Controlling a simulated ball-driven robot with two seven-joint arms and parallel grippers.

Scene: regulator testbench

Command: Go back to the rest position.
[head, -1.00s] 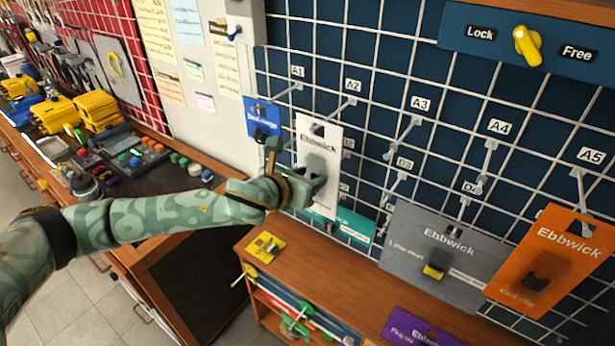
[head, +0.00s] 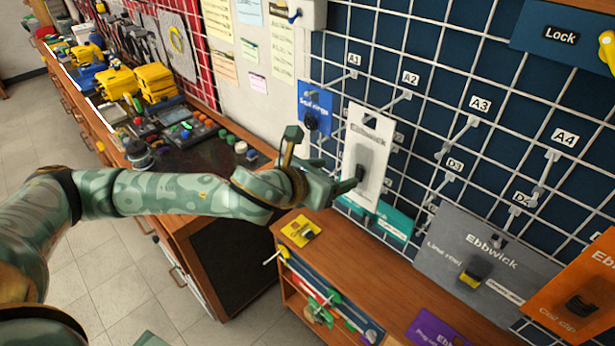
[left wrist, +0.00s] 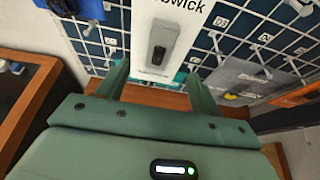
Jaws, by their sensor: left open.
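My left gripper (head: 338,182) is open, its fingers pointing toward the white Ebbwick card (head: 366,165) hanging on the pegboard near the A2 hook. In the left wrist view the two fingers of the gripper (left wrist: 160,82) stand apart with nothing held between them. The white card (left wrist: 184,18), with a dark clip on it, shows just beyond the fingertips. I cannot tell whether a finger touches the card. My right gripper is not in view.
A blue card (head: 312,100) hangs left of the white one; teal (head: 388,222), grey (head: 470,250) and orange (head: 590,285) cards hang lower right. A wooden shelf (head: 350,255) stands below the board. A cluttered workbench (head: 190,150) runs left. Floor (head: 110,270) is open at lower left.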

